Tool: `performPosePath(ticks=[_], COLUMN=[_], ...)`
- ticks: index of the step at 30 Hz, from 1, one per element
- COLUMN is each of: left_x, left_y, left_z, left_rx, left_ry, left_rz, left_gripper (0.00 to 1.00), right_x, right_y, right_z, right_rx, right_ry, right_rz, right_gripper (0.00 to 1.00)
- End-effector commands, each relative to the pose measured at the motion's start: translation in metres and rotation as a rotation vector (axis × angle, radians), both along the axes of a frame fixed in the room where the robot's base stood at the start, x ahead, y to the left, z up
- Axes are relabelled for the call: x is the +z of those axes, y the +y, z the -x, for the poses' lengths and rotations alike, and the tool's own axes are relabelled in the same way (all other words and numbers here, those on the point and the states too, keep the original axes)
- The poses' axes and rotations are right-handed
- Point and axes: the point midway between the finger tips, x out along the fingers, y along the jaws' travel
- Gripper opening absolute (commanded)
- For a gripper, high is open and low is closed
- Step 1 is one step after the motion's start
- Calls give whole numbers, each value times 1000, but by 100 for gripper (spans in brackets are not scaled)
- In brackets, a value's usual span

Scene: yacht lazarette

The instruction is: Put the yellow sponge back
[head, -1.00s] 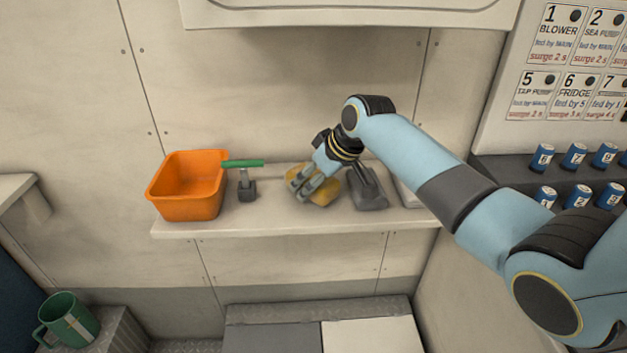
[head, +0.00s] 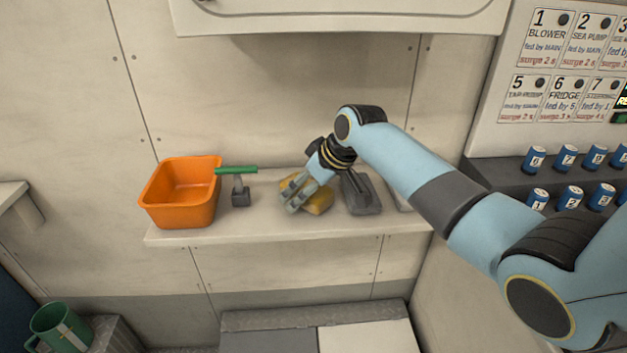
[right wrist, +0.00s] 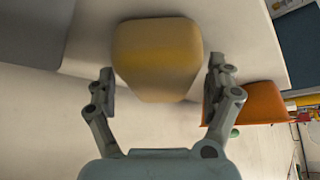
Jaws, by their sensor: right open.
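The yellow sponge (head: 318,201) lies on the wall shelf, partly hidden behind my right gripper in the head view. My right gripper (head: 296,201) is open at the sponge, pointing down and to the left. In the right wrist view the sponge (right wrist: 157,58) sits centred between and beyond the two spread fingertips (right wrist: 158,88), with a gap on each side. I cannot tell whether the gripper touches it. My left gripper is not in view.
The shelf (head: 265,225) is bare between brush and gripper. A green mug (head: 60,330) stands lower left.

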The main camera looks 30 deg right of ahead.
Motion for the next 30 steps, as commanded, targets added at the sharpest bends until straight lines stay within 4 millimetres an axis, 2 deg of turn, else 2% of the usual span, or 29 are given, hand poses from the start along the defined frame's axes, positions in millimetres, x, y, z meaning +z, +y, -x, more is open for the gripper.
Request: performPosePath(ticks=[5, 12, 16, 21, 30], left_x=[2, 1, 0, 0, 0], left_y=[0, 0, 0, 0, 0], left_z=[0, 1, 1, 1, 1], left_rx=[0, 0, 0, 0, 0], left_ry=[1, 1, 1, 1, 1], left_rz=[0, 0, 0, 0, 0], left_gripper=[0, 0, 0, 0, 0], right_x=[23, 69, 88, 100, 101], right_y=[-5, -15, -19, -20, -20], right_z=[13, 41, 52, 60, 61], right_rx=[1, 1, 0, 0, 0], right_ry=[-4, -4, -3, 0, 0], right_rz=[2, 5, 4, 1, 0], right_gripper=[87, 87, 87, 87, 87])
